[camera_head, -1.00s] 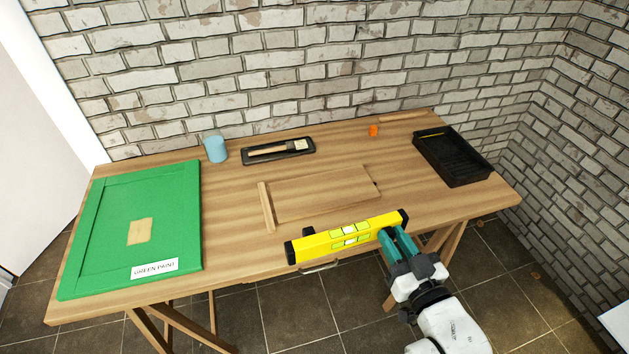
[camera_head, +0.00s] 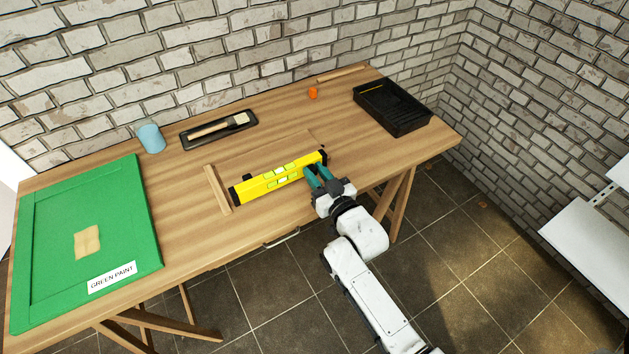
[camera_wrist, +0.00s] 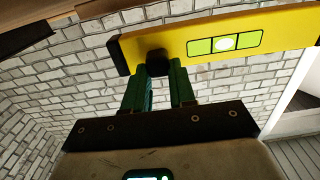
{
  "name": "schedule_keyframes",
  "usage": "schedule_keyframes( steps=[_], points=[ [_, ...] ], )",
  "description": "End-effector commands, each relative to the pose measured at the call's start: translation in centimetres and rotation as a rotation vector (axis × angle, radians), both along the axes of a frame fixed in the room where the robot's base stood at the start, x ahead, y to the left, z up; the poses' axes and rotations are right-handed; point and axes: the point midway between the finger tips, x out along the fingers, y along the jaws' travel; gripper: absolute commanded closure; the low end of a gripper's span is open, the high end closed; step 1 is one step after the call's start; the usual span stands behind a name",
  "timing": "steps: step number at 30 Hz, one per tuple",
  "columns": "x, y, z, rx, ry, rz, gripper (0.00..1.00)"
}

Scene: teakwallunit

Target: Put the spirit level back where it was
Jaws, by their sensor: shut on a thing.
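The yellow spirit level (camera_head: 275,180) has black ends and pale green vial windows. My gripper (camera_head: 317,176) is shut on it near its right end in the head view. The level is held at the table's front part, and it covers part of the wooden board (camera_head: 290,147) behind it. Whether it touches the table I cannot tell. In the wrist view the level (camera_wrist: 285,30) crosses the top, with the teal fingers of my gripper (camera_wrist: 162,80) at its black-marked end.
On the wooden table (camera_head: 190,235) are a green panel (camera_head: 140,210), a blue cup (camera_head: 151,138), a brush (camera_head: 215,127) on a black tray (camera_head: 190,143), a wooden strip (camera_head: 218,188), an orange object (camera_head: 313,93) and a black paint tray (camera_head: 410,125). White shelves (camera_head: 575,250) stand at right.

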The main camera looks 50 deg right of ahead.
Motion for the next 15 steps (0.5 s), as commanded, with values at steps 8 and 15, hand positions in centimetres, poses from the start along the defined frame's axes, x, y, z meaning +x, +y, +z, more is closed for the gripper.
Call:
schedule_keyframes(
  steps=[8, 15],
  points=[
    [0.8, -0.1, -2.7, 0.0, 0.0, 0.001, 1.0],
    [0.7, -0.1, -3.8, -0.001, -0.003, 0.0, 1.0]
  ],
)
